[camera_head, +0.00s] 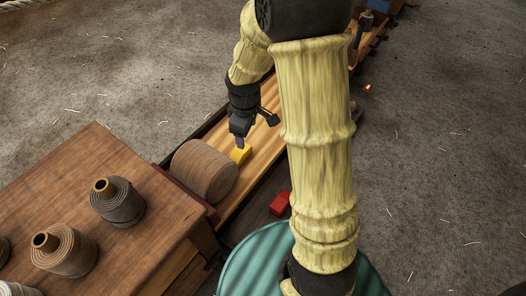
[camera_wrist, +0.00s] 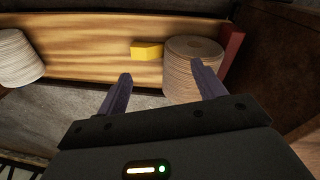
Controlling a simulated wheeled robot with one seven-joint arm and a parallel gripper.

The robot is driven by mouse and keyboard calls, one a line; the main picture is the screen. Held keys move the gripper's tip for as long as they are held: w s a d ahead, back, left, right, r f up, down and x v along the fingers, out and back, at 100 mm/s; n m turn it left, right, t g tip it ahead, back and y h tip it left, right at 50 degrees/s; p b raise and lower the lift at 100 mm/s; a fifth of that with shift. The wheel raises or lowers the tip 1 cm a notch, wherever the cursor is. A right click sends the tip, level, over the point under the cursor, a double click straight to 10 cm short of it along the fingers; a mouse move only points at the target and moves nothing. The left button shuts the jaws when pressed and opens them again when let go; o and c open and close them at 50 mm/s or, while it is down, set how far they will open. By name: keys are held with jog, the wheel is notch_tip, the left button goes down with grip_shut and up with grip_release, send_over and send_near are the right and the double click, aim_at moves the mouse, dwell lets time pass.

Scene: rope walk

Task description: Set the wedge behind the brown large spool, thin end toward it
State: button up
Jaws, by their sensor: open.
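The brown large spool (camera_head: 204,170) lies on its side at the near end of a wooden board; it also shows in the wrist view (camera_wrist: 192,68). A small yellow wedge (camera_head: 240,155) sits on the board right beside the spool. In the wrist view the yellow wedge (camera_wrist: 147,51) is at the spool's left edge; I cannot tell which end is thin or whether they touch. My gripper (camera_head: 239,143) is open and empty by the yellow wedge. In the wrist view its fingertips (camera_wrist: 161,72) stand apart, with the wedge showing beyond them.
A red block (camera_head: 280,203) lies right of the board. A dark red stop (camera_wrist: 232,45) stands beside the spool. A paler spool (camera_wrist: 18,55) is at the wrist view's left. A wooden table (camera_head: 165,180) holds several upright spools (camera_head: 119,202). A green ribbed round thing (camera_head: 250,262) is in front.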

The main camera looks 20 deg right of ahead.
jog(key=s+r+m+t, duration=0.1)
jog(key=s+r+m, duration=0.4)
jog(key=s+m, duration=0.4)
jog(key=s, duration=0.3)
jog(key=shift+s+m, duration=0.3)
jog(key=shift+m, duration=0.1)
